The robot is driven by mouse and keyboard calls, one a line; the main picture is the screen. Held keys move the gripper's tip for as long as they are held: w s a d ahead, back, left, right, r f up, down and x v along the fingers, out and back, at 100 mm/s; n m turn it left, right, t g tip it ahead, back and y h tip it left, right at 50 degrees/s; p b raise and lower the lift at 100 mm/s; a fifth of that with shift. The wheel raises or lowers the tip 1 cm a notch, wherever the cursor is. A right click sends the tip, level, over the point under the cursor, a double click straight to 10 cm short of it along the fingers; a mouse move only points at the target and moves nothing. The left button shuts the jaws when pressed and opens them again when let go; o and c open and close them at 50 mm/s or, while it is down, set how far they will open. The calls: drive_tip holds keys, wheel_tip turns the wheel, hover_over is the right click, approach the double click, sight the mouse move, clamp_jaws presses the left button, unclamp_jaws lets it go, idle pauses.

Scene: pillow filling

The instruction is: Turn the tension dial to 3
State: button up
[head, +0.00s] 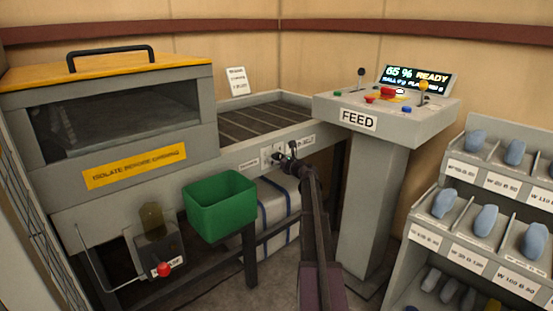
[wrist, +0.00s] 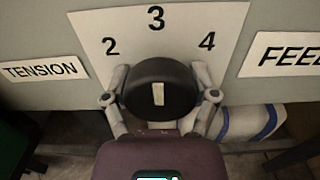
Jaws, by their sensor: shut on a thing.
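The tension dial (wrist: 162,88) is a round black knob with a pale pointer mark, in the middle of the wrist view. Its mark stands nearly upright, toward the printed 3 on the white scale plate (wrist: 225,22), between 2 and 4. My gripper (wrist: 162,92) has its two grey fingers on either side of the dial, shut on it. A TENSION label (wrist: 42,70) is to the left. In the head view my gripper (head: 287,157) is at the front panel of the conveyor, and its fingers largely hide the dial there.
The FEED console (head: 385,115) stands right of my arm, with a screen (head: 418,78) reading 65 % READY. A green bin (head: 220,205) hangs at the left. A striped white bale (head: 278,213) lies under the conveyor (head: 262,118). A rack (head: 480,215) stands at the right.

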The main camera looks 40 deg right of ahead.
drive_tip(key=o, duration=0.8)
drive_tip(key=shift+s+d, duration=0.15)
drive_tip(key=shift+s, duration=1.85)
drive_tip(key=shift+s+d, duration=0.15)
drive_tip(key=shift+s, duration=1.8)
drive_tip(key=shift+s+d, duration=0.15)
drive_tip(key=shift+s, duration=1.85)
